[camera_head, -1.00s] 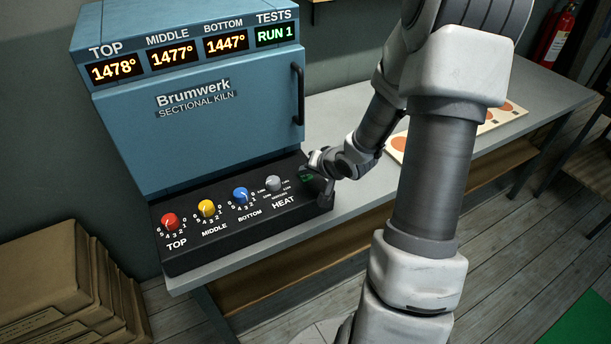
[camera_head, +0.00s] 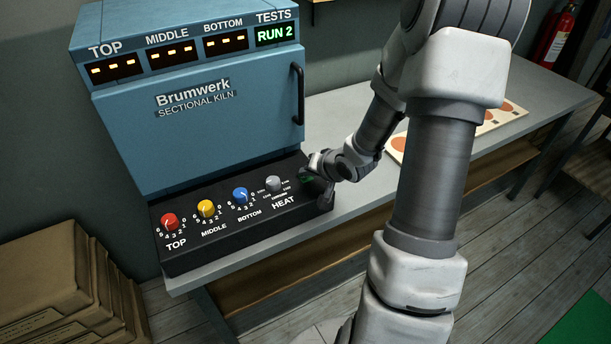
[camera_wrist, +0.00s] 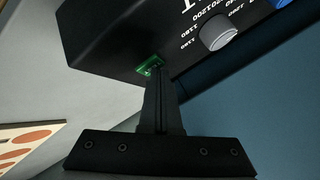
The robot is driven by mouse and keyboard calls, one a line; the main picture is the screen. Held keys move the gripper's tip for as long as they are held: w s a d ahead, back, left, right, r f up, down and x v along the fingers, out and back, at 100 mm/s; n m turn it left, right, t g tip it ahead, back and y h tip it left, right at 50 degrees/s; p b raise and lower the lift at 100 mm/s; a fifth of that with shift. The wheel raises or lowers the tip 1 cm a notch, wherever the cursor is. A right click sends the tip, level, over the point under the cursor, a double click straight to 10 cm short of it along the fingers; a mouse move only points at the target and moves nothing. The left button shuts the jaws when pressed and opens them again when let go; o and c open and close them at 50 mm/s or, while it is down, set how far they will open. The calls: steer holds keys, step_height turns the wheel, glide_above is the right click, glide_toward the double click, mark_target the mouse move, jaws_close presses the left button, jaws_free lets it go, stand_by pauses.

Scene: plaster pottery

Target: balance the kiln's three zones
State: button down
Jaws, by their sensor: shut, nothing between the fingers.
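The blue Brumwerk kiln (camera_head: 200,130) stands on the bench with its door shut. On the black control panel (camera_head: 250,228) are the red TOP knob (camera_head: 169,222), yellow MIDDLE knob (camera_head: 206,208), blue BOTTOM knob (camera_head: 240,195) and grey HEAT knob (camera_head: 273,184). My gripper (camera_wrist: 153,75) is shut and empty, its fingertips at a green button (camera_wrist: 149,66) at the panel's right end. The fingertips partly cover the button, and I cannot tell whether they touch it.
A pale board with orange discs (camera_head: 398,147) lies on the bench (camera_head: 340,110) to the right of the kiln. Cardboard boxes (camera_head: 60,280) stand on the left. A fire extinguisher (camera_head: 556,37) hangs at the back right.

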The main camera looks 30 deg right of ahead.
mark_target(307, 179)
steer(key=shift+r, duration=0.15)
steer(key=shift+r+p, duration=0.65)
steer(key=shift+p, duration=0.3)
step_height(307, 179, up, 5)
steer(key=p, duration=0.5)
steer(key=shift+r+p, duration=0.1)
steer(key=shift+p, duration=0.2)
